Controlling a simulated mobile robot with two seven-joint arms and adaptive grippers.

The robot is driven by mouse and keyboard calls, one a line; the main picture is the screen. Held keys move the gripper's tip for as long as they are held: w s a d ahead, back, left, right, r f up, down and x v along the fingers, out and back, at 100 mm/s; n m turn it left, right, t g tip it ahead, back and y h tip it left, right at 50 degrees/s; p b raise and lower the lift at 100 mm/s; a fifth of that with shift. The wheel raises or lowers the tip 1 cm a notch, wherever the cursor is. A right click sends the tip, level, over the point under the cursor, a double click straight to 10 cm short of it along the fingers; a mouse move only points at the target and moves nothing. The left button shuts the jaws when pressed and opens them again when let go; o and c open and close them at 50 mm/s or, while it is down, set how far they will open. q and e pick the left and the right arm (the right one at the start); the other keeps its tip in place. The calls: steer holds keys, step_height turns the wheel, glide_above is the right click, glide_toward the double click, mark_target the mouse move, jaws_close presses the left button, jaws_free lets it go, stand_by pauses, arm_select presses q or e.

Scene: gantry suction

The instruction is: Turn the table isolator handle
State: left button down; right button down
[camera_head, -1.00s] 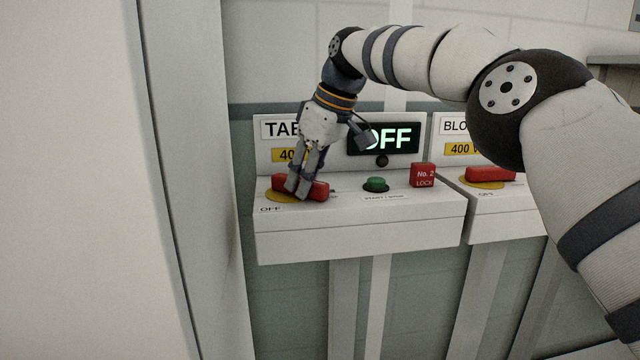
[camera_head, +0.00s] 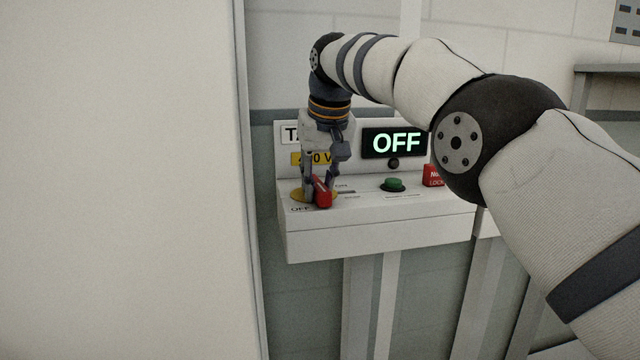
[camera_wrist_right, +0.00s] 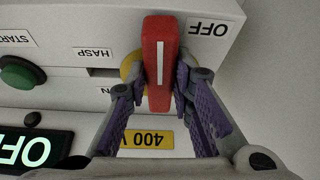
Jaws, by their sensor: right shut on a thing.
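The red isolator handle (camera_head: 322,192) sits on a yellow round plate (camera_head: 299,195) on top of the white table isolator box (camera_head: 380,234). My right gripper (camera_head: 318,188) reaches down from above and is shut on the handle, one finger on each side. In the right wrist view the handle (camera_wrist_right: 160,62), with its white line, stands lengthwise between the two fingers (camera_wrist_right: 158,88). The "OFF" label (camera_wrist_right: 208,28) lies beside the handle's far end there. A lit display (camera_head: 395,142) reads "OFF". My left gripper is in no view.
A wide pale panel (camera_head: 120,180) fills the left side. My right arm covers the area to the right.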

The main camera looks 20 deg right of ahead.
steer(key=shift+a+m, duration=0.15)
steer(key=shift+m, duration=0.35)
steer(key=c, duration=1.4)
jaws_free()
